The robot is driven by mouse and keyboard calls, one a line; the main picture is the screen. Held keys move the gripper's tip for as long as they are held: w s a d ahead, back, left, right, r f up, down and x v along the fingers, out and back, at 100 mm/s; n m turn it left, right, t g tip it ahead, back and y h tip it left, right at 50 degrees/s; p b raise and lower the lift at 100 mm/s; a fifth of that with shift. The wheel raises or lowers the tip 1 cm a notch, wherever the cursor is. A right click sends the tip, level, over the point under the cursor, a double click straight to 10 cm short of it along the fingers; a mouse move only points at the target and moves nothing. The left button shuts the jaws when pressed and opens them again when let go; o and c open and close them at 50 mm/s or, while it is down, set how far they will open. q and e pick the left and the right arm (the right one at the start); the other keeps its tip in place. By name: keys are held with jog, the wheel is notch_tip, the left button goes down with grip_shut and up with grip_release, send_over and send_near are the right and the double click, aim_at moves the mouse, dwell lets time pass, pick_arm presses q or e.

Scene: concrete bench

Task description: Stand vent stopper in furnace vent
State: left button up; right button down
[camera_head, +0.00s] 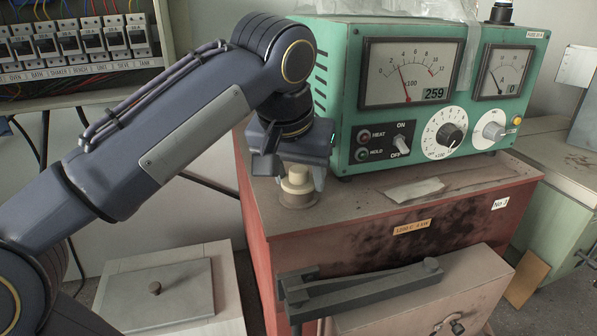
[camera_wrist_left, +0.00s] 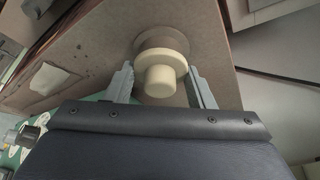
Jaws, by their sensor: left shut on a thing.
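The vent stopper (camera_head: 297,181) is a cream, stepped round plug with a wide flange. The furnace vent (camera_head: 298,199) is a brownish round collar near the left corner of the furnace top (camera_head: 350,212). My left gripper (camera_head: 296,172) points down over the vent and is shut on the stopper, which looks upright. In the left wrist view the stopper (camera_wrist_left: 160,78) lies between the two fingers, with the vent collar (camera_wrist_left: 152,41) directly beyond its flange. The stopper's lower end is hidden, so I cannot tell how deep it sits. My right gripper is out of view.
A green control box (camera_head: 436,90) with dials stands on the furnace just right of my left gripper. A paper scrap (camera_head: 413,190) lies in front of it. A dark latch bar (camera_head: 360,284) crosses the furnace front. A lidded box (camera_head: 160,292) stands lower left.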

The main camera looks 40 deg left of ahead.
pick_arm(q)
jog(key=o, duration=1)
jog(key=shift+r, duration=0.1)
jog(key=p+v, duration=0.1)
jog(key=v, duration=0.6)
jog(key=shift+s+r, duration=0.15)
jog(key=shift+r, duration=0.1)
